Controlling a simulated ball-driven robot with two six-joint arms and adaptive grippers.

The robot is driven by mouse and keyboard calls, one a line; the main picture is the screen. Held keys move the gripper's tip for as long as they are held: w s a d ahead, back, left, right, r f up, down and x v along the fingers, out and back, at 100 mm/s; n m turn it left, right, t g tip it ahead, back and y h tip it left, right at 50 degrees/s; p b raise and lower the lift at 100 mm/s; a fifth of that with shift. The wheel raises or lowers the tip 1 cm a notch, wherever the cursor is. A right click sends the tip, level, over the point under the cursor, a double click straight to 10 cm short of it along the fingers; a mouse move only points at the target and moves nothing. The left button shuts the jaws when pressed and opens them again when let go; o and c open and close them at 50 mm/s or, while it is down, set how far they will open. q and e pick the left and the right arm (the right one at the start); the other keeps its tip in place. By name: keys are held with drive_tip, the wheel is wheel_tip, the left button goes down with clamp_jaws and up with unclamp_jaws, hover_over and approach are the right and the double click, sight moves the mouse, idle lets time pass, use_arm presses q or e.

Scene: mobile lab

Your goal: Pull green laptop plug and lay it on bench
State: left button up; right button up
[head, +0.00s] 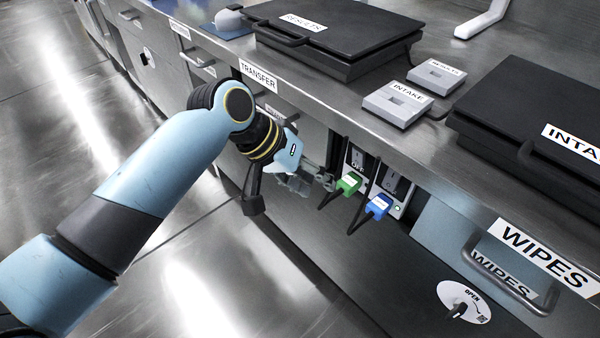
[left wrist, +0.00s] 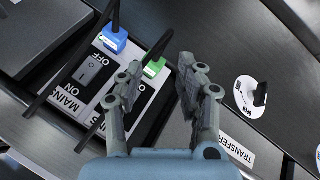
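The green plug (head: 348,183) sits in a socket panel on the front of the bench, with a dark cable hanging from it. It also shows in the left wrist view (left wrist: 154,68). My left gripper (head: 325,178) is just left of the plug in the head view. In the left wrist view its two fingers (left wrist: 163,68) are apart, with the plug in the gap beyond the tips, nearer the left finger. I see no clear contact. The steel bench top (head: 335,105) runs above the sockets. My right gripper is not in view.
A blue plug (head: 378,205) sits right beside the green one, under rocker switches (head: 392,182). Closed black laptops labelled RESULTS (head: 335,40) and INTAKE (head: 540,130) lie on the bench, with small grey boxes (head: 396,104) between them. A WIPES drawer handle (head: 500,272) protrudes at right.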

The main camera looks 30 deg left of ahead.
sight(332, 196)
use_arm(q)
drive_tip(key=b+x, duration=0.1)
drive_tip(key=x, duration=0.4)
drive_tip(key=shift+w+f+b, duration=0.1)
drive_tip(key=shift+f+b, duration=0.2)
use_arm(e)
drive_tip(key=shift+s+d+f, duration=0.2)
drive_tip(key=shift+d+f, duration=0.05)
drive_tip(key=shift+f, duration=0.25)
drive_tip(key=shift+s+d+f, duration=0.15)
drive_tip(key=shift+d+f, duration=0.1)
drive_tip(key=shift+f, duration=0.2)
use_arm(q)
clamp_jaws()
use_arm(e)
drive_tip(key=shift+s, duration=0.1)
use_arm(q)
drive_tip(key=shift+s+a+p, duration=0.1)
drive_tip(key=shift+s+p, duration=0.2)
drive_tip(key=shift+s, duration=0.1)
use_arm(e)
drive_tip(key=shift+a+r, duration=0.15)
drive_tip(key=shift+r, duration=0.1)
